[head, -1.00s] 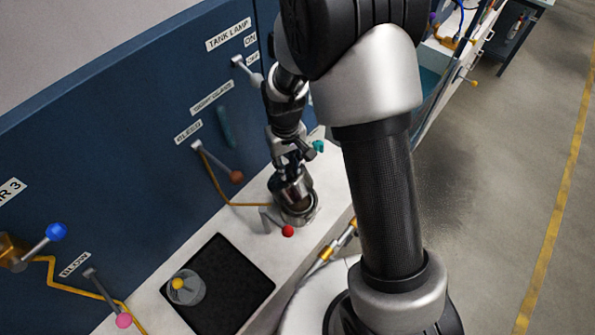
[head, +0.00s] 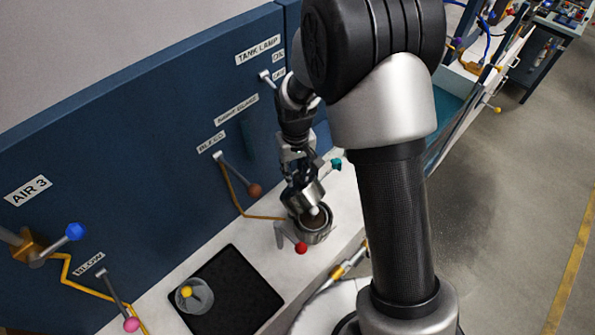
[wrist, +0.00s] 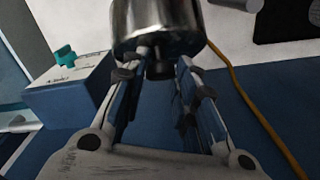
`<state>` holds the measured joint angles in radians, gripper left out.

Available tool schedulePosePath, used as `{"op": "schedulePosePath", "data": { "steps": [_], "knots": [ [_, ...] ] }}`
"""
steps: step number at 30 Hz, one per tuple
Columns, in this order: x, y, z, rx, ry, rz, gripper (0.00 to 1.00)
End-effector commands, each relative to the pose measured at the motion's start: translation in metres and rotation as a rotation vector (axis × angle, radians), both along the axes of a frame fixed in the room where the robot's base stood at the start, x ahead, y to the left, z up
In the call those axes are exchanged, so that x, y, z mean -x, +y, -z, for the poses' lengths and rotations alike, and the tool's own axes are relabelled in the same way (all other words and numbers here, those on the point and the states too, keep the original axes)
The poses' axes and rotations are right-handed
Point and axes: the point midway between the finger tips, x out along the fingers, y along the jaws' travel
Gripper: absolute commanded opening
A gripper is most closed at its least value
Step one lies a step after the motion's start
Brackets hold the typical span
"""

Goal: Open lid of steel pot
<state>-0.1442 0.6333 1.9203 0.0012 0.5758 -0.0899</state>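The steel pot (head: 322,236) stands on the white bench, and part of its dark brown inside shows. Its shiny steel lid (head: 303,197) is tilted above the pot's far left rim. I cannot tell whether the lid still touches the rim. My gripper (head: 300,174) is at the top of the lid. In the wrist view the lid (wrist: 158,25) fills the top middle, its dark knob (wrist: 160,70) between the two fingers of my gripper (wrist: 162,66). The fingers look closed on the knob.
A red-tipped lever (head: 301,248) stands close in front of the pot. A black mat (head: 240,295) holds a clear cup with a yellow ball (head: 187,292). The blue panel (head: 130,150) with levers rises behind. A teal-knobbed box (wrist: 75,90) is nearby.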

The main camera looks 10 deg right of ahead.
Motion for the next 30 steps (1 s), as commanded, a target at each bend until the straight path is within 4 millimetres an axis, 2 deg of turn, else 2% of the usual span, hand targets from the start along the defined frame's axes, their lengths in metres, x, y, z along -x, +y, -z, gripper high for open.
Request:
{"op": "schedulePosePath", "data": {
  "steps": [1, 9, 17, 20, 30],
  "knots": [
    [0.007, 0.001, 0.010, 0.000, 0.017, -0.001, 0.30],
    [0.007, 0.000, 0.008, 0.002, 0.019, -0.002, 0.46],
    [0.005, -0.001, 0.004, 0.002, 0.014, -0.002, 0.46],
    [0.004, 0.000, -0.005, 0.002, 0.011, -0.003, 0.46],
    [0.005, 0.000, -0.058, 0.002, 0.012, -0.003, 0.46]
  ]
}}
